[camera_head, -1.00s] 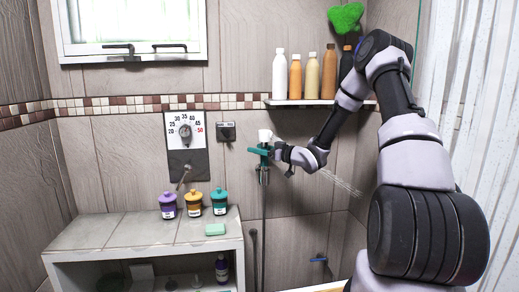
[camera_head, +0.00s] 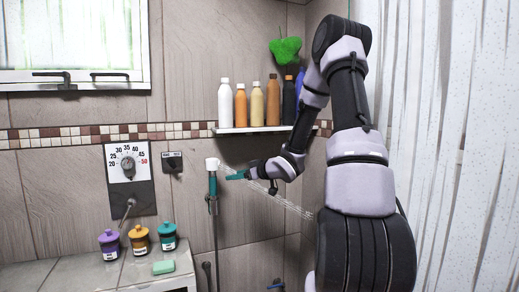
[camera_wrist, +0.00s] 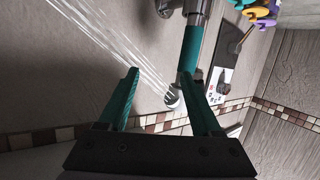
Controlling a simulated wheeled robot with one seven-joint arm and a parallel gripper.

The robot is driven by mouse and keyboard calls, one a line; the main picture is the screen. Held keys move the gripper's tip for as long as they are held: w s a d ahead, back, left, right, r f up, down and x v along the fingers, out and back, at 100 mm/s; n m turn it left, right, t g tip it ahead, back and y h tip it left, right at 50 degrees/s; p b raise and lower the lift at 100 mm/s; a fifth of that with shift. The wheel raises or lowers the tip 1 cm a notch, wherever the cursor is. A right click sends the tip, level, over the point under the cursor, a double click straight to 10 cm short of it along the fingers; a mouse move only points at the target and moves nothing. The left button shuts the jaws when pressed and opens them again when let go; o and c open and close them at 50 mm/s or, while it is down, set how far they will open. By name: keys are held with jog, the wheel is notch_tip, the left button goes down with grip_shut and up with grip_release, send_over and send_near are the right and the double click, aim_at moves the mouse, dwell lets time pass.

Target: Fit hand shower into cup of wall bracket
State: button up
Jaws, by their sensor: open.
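The hand shower, with a white head (camera_head: 212,164) and a teal handle (camera_head: 212,185), stands upright at the wall. Its lower end meets the metal wall bracket (camera_head: 211,204) and appears to sit in the cup. The wrist view also shows the handle (camera_wrist: 192,48), the head (camera_wrist: 173,99) and the metal bracket (camera_wrist: 197,15). My gripper (camera_head: 236,176) is to the right of the handle, apart from it. In the wrist view my gripper (camera_wrist: 158,74) has its two teal fingers spread, with nothing held between them. The cup's inside is hidden.
Water sprays (camera_head: 275,195) from the head toward the lower right, below my wrist. A shelf (camera_head: 228,131) with several bottles is above my gripper. A dial panel (camera_head: 128,163) is left of the shower; jars and green soap (camera_head: 163,267) lie on a ledge.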

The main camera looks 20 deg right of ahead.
jog(key=s+d+r+m+g+h, duration=0.1)
jog(key=s+d+r+m+h, duration=0.3)
jog(key=s+r, duration=0.3)
jog(key=s+d+r+m+g+h, duration=0.1)
jog(key=s+r+m+h, duration=0.2)
jog(key=s+r+h, duration=0.3)
jog(key=s+a+r+m+g+y, duration=0.1)
jog(key=s+a+r+m+y, duration=0.1)
jog(key=s, duration=0.8)
jog(key=s+a+r+m+g+y, duration=0.2)
jog(key=s+a, duration=0.3)
jog(key=s, duration=0.5)
jog(key=shift+s+a, duration=0.2)
jog(key=shift+s, duration=0.05)
jog(key=shift+s+r, duration=0.5)
jog(key=shift+s, duration=0.4)
